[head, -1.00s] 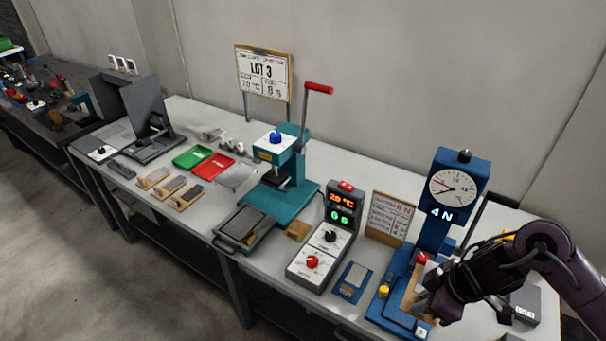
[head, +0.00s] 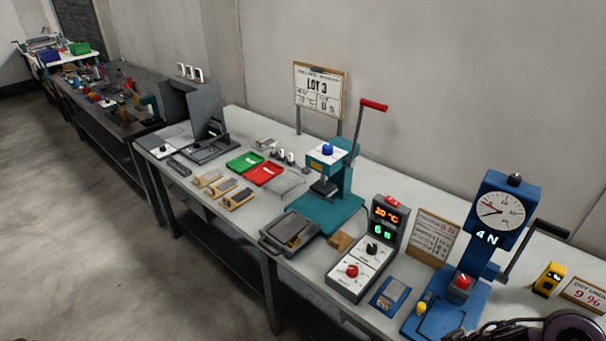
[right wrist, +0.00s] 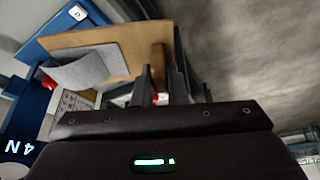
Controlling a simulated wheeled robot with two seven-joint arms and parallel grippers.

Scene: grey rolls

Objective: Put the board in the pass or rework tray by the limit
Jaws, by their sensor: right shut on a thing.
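The tan board (right wrist: 125,48) with a loose grey strip (right wrist: 82,69) shows in the right wrist view. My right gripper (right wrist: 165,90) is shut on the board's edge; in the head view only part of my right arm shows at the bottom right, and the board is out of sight. A green tray (head: 240,164) and a red tray (head: 264,175) lie side by side on the bench. The blue tester (head: 470,270) has a dial and a lit display reading 4 N. A limit card (head: 432,238) stands beside it, its print too small to read surely. My left gripper is out of view.
A teal press (head: 335,195), a control box (head: 369,258) and a grey-lidded tray (head: 290,232) stand between the tester and the coloured trays. Several tan boards (head: 222,188) lie near the front edge. The floor in front is clear.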

